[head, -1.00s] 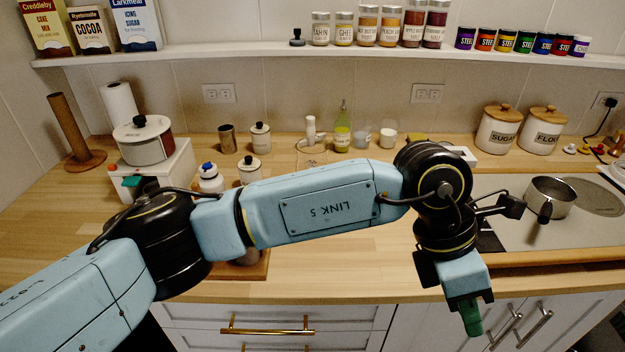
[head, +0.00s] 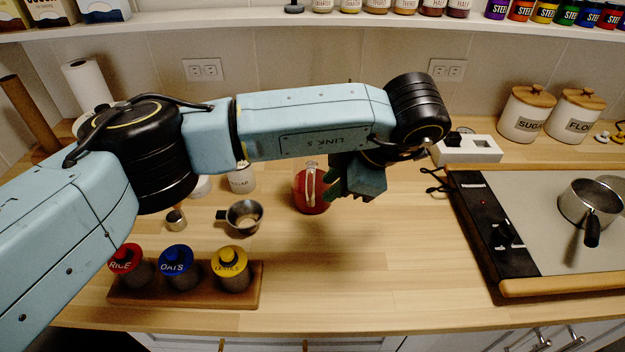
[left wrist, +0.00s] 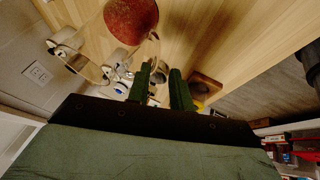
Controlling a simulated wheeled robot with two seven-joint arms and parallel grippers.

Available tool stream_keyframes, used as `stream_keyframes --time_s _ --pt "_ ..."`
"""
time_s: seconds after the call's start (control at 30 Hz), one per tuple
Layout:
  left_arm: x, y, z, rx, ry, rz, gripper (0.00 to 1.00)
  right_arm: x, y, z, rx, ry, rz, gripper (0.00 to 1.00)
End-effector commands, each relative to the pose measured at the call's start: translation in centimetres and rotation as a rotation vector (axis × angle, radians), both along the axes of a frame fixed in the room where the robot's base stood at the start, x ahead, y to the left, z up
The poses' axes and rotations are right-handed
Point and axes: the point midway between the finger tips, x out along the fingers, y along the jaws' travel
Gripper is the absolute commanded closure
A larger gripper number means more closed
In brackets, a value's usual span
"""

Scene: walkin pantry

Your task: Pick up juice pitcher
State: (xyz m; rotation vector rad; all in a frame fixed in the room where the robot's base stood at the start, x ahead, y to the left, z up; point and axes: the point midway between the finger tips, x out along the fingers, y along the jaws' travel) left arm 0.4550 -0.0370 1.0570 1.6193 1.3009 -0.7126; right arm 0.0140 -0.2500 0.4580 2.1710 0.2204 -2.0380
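The juice pitcher (head: 312,193), clear glass with red juice in it, stands upright on the wooden counter near the middle of the head view. My left gripper (head: 334,181) has green fingers and is just to its right, pointing left toward it. In the left wrist view the fingers (left wrist: 160,82) are apart with nothing between them, and the pitcher's red juice (left wrist: 130,20) shows at the upper left, outside the fingers. Whether a finger touches the glass I cannot tell. My right gripper is not in view.
A wooden tray (head: 190,297) holds jars with red, blue and yellow lids at the front left. A small metal pan (head: 244,217) stands left of the pitcher. The hob (head: 540,205) with a saucepan (head: 588,203) is at the right. The counter in front of the pitcher is clear.

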Motion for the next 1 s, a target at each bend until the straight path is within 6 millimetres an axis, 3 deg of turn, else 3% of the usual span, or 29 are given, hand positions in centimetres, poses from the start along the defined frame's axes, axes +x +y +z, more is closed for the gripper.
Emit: stream_keyframes --time_s 0.17,0.4,0.6,0.87,1.0 --pt "0.6 0.8 -1.6 0.0 -0.001 0.0 0.78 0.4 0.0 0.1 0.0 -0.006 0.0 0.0" --pt "1.4 2.0 -3.7 0.0 0.003 0.001 0.78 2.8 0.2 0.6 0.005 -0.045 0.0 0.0" --pt "2.2 3.0 -5.8 -0.001 0.001 0.0 0.78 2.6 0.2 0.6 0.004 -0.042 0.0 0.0" --pt "2.4 3.2 -6.1 -0.001 -0.002 -0.001 0.78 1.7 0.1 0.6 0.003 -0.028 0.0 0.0" --pt "2.4 3.2 -6.1 -0.001 -0.001 -0.001 0.93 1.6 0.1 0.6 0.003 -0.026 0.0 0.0"
